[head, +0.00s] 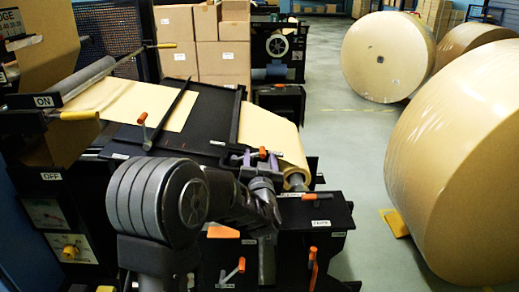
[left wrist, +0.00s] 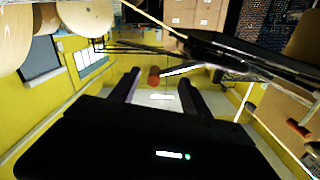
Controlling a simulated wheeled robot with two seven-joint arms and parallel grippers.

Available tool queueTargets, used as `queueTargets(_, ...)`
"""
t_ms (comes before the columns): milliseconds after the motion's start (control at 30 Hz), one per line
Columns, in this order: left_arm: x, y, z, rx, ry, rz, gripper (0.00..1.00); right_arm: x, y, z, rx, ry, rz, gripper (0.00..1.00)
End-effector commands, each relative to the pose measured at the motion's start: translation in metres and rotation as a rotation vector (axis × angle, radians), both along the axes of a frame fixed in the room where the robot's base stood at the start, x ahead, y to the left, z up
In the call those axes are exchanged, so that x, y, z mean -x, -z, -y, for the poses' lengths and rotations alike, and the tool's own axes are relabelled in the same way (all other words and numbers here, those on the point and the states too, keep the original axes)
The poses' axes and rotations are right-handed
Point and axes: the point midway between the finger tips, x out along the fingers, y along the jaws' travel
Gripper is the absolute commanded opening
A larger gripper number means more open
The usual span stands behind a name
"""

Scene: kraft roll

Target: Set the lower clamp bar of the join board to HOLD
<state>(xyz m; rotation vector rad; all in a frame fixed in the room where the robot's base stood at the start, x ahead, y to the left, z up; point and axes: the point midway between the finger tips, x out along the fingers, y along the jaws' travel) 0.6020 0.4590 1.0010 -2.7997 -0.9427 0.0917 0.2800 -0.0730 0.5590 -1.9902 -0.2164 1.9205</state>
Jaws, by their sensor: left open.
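The join board (head: 209,115) is the sloping black plate in the head view, with kraft paper on both sides. The lower clamp bar (head: 238,117) is the thin dark bar across its right part. An orange-tipped lever (head: 263,152) stands at this bar's near end. My left gripper (head: 260,160) is open with its fingertips on either side of the lever tip. In the left wrist view the red-orange knob (left wrist: 154,77) shows between and beyond the open fingers (left wrist: 157,88). Contact cannot be told. The small labels by the lever are unreadable. My right gripper is not in view.
The upper clamp bar (head: 170,112) with its own red-tipped lever (head: 142,118) lies to the left. More orange handles (head: 222,232) sit on the machine's near side. Large kraft rolls (head: 462,160) stand right on open floor; cartons (head: 207,42) are stacked behind.

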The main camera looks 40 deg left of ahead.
Motion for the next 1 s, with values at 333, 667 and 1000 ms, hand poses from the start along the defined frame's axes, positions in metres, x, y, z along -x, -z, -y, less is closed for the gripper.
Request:
queueTargets(333,-0.039,0.0,-0.031,-0.003,-0.002,-0.002,0.55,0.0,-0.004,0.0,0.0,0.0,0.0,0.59)
queueTargets(667,-0.044,0.0,-0.034,0.0,0.0,0.0,0.55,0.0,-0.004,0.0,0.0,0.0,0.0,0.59)
queueTargets(1000,-0.045,0.0,-0.034,0.001,0.001,-0.001,0.3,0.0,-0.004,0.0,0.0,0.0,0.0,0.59)
